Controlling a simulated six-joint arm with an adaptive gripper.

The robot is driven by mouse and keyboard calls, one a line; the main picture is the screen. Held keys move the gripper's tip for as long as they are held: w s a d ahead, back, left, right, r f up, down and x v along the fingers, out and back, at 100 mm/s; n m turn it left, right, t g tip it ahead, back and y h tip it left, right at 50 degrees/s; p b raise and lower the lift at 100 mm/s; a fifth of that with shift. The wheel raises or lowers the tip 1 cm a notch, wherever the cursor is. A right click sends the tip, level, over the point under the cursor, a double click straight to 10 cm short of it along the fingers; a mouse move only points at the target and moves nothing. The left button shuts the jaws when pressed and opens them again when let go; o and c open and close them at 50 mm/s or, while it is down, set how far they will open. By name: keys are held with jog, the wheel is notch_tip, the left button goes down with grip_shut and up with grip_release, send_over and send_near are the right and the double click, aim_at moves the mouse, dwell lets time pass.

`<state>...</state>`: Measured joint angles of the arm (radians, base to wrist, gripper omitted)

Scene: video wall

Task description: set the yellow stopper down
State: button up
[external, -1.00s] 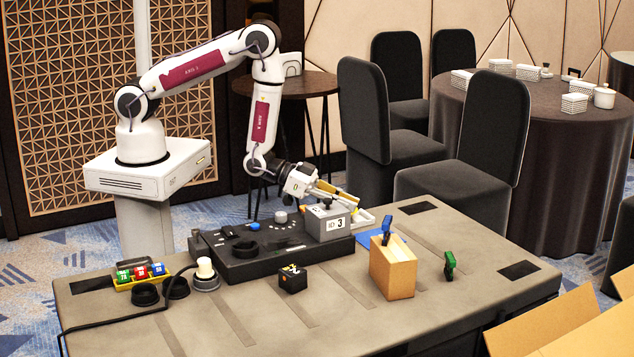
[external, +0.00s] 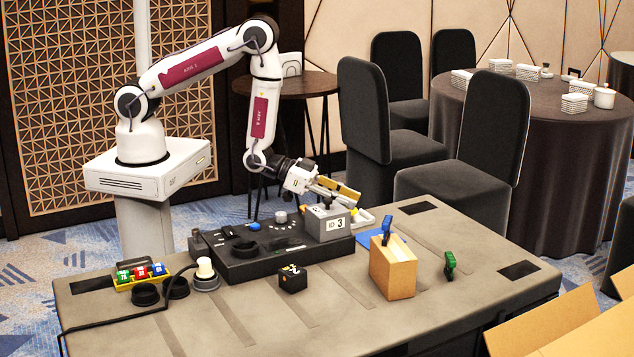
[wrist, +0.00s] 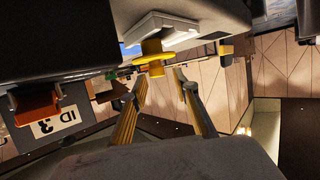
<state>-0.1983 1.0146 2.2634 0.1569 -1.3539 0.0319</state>
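The yellow stopper (wrist: 153,56) shows in the wrist view, where the scene appears upside down. It seems to stand at a pale tray (wrist: 175,38); whether it touches the tray is hard to tell. The stopper lies just beyond the fingertips, nearer the left one in the picture. In the external view my gripper (external: 348,197) hangs above the grey ID 3 box (external: 328,225), close to the pale tray (external: 362,217).
A black console (external: 265,258) carries the ID 3 box. A black cube (external: 292,280) sits in front. The table's right side is mostly clear.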

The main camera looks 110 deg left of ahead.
jog(key=v, duration=0.7)
jog(key=shift+s, duration=0.2)
jog(key=shift+w+r, duration=0.1)
jog(key=shift+r, duration=0.1)
dwell(0.6)
jog(key=s+d+r+g, duration=0.1)
jog(key=s+r+g, duration=0.15)
jog(key=r, duration=0.65)
jog(key=s+d+r+g, duration=0.2)
jog(key=s+r, duration=0.1)
jog(key=r, duration=0.7)
jog(key=s+d+r+g, duration=0.2)
jog(key=s+r, duration=0.2)
jog(key=s, duration=0.8)
jog(key=s+d+r+g, duration=0.2)
jog(key=s+r, duration=0.3)
jog(key=s, duration=0.7)
jog(key=shift+s+d+r, duration=0.15)
jog(key=shift+d+r, duration=0.05)
jog(key=shift+d, duration=0.05)
